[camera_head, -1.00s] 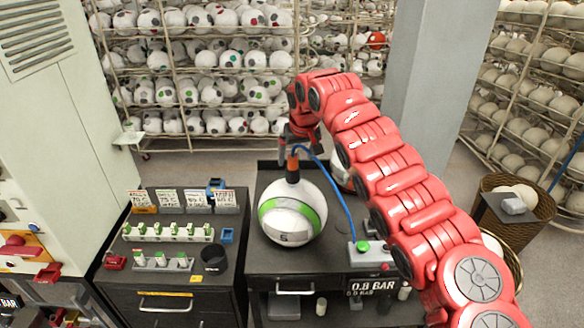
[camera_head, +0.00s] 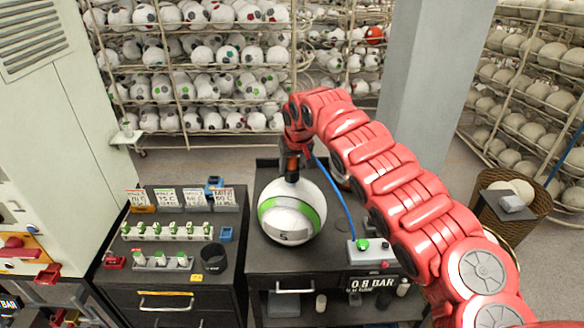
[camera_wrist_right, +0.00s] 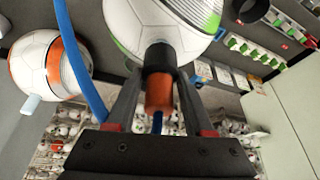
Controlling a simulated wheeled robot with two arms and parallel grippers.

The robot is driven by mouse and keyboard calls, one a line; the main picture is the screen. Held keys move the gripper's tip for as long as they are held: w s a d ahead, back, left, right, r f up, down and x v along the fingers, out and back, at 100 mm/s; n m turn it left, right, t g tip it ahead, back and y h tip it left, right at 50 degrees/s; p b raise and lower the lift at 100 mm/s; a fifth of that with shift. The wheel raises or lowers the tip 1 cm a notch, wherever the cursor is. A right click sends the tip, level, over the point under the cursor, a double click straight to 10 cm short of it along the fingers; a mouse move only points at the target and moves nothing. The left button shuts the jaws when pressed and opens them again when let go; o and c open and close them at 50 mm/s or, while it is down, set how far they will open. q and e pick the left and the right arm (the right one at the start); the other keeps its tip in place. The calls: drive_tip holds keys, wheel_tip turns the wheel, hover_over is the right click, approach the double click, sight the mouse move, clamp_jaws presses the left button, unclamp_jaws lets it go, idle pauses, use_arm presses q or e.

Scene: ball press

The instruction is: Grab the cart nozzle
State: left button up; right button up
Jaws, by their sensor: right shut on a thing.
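The cart nozzle (camera_head: 291,167) is orange with a black tip and stands upright on top of a white ball with a green band (camera_head: 292,212). A blue hose runs from it to the cart. My right gripper (camera_head: 294,153) reaches down from above and is shut on the nozzle. In the right wrist view, the orange nozzle body (camera_wrist_right: 159,92) lies between the two fingers, and its black part (camera_wrist_right: 159,58) meets the ball. The cart (camera_head: 258,262) is dark, with a 0.8 BAR display (camera_head: 371,284). My left gripper is not in view.
A dark cabinet (camera_head: 170,283) with small green-topped items and a black cup (camera_head: 213,257) stands left of the cart. A grey box with a green button (camera_head: 362,245) sits on the cart. A white and orange ball (camera_wrist_right: 38,66) is nearby. Ball racks stand behind.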

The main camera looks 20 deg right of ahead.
drive_tip(key=shift+f, duration=0.1)
clamp_jaws()
drive_tip(key=shift+s, duration=0.15)
